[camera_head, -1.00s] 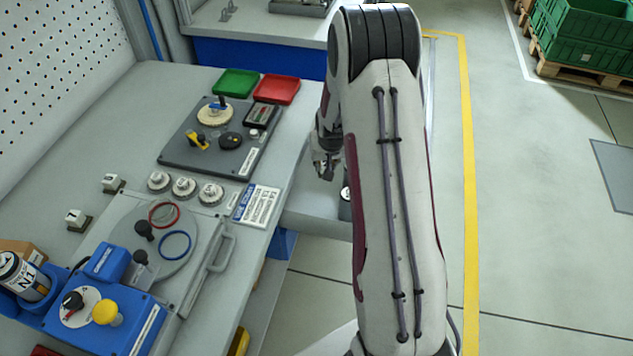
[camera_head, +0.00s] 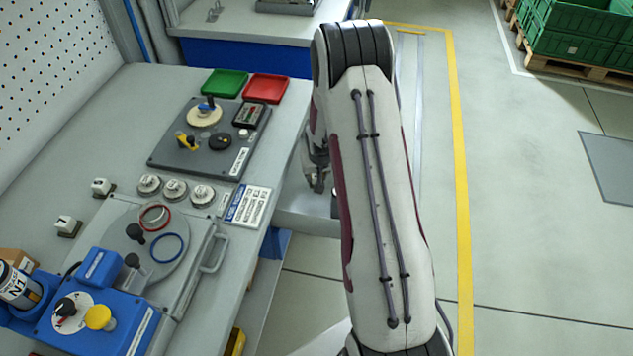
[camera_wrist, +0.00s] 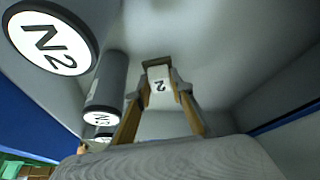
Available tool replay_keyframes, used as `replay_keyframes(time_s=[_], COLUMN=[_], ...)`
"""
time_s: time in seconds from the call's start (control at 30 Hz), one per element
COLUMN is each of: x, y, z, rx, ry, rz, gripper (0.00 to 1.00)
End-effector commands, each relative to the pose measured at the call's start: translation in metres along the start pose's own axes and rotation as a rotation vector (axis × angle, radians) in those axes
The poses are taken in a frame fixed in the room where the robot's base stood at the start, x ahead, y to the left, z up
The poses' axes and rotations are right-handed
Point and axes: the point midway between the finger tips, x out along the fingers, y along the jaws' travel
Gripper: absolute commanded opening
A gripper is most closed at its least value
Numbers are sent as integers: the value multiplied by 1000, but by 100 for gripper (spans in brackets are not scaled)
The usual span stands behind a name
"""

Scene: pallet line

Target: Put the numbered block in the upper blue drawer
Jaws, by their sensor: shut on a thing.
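In the wrist view, my gripper (camera_wrist: 160,82) is shut on a small white block (camera_wrist: 161,86) marked 2, held between the tips of its tan fingers. In the head view, my gripper (camera_head: 318,183) is right of the bench, over or inside a pulled-out grey-lined drawer (camera_head: 300,222), and partly hidden by my arm. The block cannot be made out there. In the wrist view, pale grey drawer walls (camera_wrist: 245,70) surround the gripper, with a blue edge (camera_wrist: 290,117) at right. I cannot tell whether the block touches the drawer floor.
Grey cylinders marked N2 (camera_wrist: 50,43) and N3 (camera_wrist: 103,95) stand left of the fingers in the wrist view. Two more white blocks (camera_head: 101,186) (camera_head: 65,224) stand on the bench. Green (camera_head: 230,83) and red (camera_head: 265,88) trays lie at its back.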

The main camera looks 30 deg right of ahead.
Motion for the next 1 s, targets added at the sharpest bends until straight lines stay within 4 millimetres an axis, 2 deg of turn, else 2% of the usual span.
replay_keyframes(time_s=[0.4, 0.9, 0.93, 1.0], x=[30, 34, 34, 34], y=[0, 0, 0, 0], z=[13, 14, 14, 14], rx=[1, 0, 0, 0], ry=[-1, -1, -1, -1], rz=[-2, -2, -2, -2], gripper=[0, 0, 27, 38])
